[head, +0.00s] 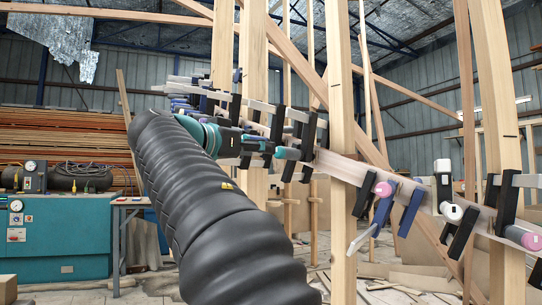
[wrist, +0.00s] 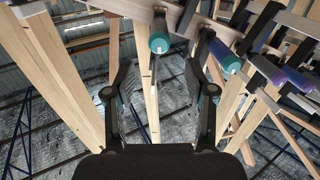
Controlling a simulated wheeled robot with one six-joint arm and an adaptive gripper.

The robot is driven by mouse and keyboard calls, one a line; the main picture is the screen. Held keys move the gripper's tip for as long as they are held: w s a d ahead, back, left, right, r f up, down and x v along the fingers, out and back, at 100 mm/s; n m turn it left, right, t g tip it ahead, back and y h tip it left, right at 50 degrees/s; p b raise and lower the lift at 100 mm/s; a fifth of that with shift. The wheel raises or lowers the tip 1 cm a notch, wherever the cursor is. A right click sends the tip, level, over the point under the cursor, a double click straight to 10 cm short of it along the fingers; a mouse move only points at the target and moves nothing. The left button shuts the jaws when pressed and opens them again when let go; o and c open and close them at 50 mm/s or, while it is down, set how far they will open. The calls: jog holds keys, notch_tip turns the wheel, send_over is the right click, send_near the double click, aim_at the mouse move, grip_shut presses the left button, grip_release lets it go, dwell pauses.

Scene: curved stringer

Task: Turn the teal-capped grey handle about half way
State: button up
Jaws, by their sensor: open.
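Two teal-ended handles stand out in the wrist view. One teal handle (wrist: 159,38) hangs above and beyond the gap between my fingers, with a small pale spot on its end. The other teal handle (wrist: 227,57) is up and right of my right finger. In the head view a teal cap (head: 286,153) on a grey handle sits at a black clamp, just right of my gripper (head: 262,146). My gripper is open and empty in the wrist view (wrist: 158,72), with its fingers wide apart and apart from both handles.
Several black clamps line the curved wooden stringer (head: 345,168). Pink-capped (head: 384,189), white-capped (head: 451,211) and purple-capped handles (wrist: 265,67) stick out nearby. Upright timber posts (head: 342,110) stand close around my arm. A teal machine (head: 70,238) is at left.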

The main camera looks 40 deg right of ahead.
aim_at(292, 153)
jog(key=p+x, duration=0.2)
jog(key=x, duration=1.1)
jog(key=shift+d+r, duration=0.1)
jog(key=shift+d, duration=0.25)
grip_shut()
